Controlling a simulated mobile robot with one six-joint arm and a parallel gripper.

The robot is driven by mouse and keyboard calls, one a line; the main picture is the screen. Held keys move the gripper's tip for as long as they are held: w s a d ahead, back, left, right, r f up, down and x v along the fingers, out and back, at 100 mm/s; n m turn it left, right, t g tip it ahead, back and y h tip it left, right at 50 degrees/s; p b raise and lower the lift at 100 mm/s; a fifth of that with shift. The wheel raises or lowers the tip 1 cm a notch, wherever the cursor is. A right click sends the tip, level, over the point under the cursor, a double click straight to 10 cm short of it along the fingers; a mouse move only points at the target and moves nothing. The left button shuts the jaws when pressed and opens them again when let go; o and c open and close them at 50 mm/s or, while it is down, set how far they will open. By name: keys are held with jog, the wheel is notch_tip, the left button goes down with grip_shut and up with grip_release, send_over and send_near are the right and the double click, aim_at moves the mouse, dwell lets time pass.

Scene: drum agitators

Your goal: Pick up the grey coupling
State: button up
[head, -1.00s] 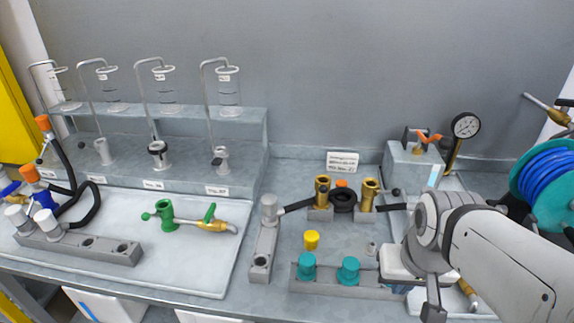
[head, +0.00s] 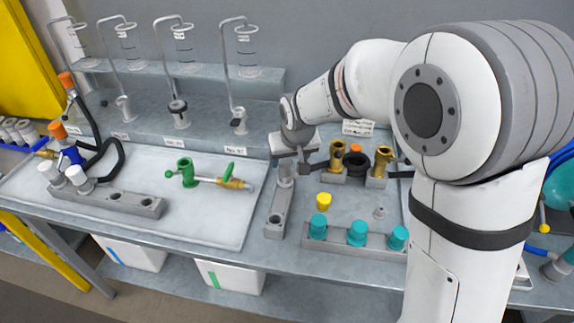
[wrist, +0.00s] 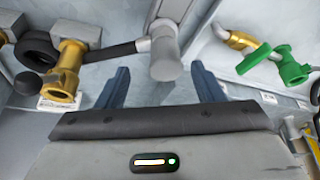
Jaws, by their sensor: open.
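The grey coupling (head: 285,181) is a grey cylinder standing at the far end of a grey block (head: 277,215), left of the brass fittings. In the wrist view the coupling (wrist: 166,58) lies just beyond my fingertips, roughly centred between them, with a black hose running left from it. My gripper (head: 292,166) is open and empty, above and partly in front of the coupling in the head view. Its two blue-grey fingers show in the wrist view (wrist: 163,78). The coupling's top is hidden by my gripper in the head view.
Brass fittings (head: 336,158) and a black ring (head: 356,161) stand close to the right. A yellow cap (head: 323,201) and several teal caps (head: 357,232) are nearer the front. A green valve (head: 187,172) lies on the white tray (head: 215,221) to the left.

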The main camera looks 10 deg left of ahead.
aim_at(285, 169)
jog(key=shift+w+a+f, duration=0.1)
jog(key=shift+a+f, duration=0.15)
jog(key=shift+a, duration=0.05)
jog(key=p+x, duration=0.1)
jog(key=x, duration=0.6)
jog(key=shift+w+a+f, duration=0.1)
jog(key=shift+a+f, duration=0.05)
jog(key=shift+a, duration=0.05)
jog(key=c, duration=1.3)
jog(key=shift+o, duration=0.2)
notch_tip(285, 169, up, 10)
jog(key=shift+r+b, duration=0.1)
jog(key=shift+b, duration=0.25)
